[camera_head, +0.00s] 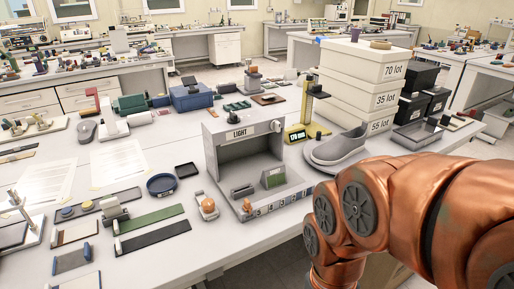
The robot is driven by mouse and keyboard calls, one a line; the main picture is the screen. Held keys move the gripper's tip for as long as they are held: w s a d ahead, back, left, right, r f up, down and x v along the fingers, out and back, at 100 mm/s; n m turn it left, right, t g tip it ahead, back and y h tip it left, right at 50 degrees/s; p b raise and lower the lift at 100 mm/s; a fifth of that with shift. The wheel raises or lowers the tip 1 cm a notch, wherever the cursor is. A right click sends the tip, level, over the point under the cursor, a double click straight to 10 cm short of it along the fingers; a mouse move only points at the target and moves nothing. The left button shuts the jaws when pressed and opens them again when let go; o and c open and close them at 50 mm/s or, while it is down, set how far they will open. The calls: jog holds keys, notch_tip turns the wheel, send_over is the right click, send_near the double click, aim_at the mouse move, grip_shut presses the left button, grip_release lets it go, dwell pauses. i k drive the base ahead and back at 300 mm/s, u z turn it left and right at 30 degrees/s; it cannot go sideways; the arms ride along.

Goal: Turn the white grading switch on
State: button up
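A grey open-fronted box marked LIGHT (239,133) stands near the front edge of the table, with a row of numbers along its base. A small pale part (276,125) sits at the upper right of its front; it may be the white grading switch, but it is too small to tell its state. Inside the box are a grey block (243,190) and a green piece (273,177). My copper-coloured arm fills the lower right, to the right of the box. My gripper is out of view.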

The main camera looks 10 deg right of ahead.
aim_at(275, 124)
jog(key=u, duration=0.6)
jog(key=k, duration=1.3)
jog(key=u, duration=0.4)
jog(key=i, duration=0.5)
jog(key=u, duration=0.15)
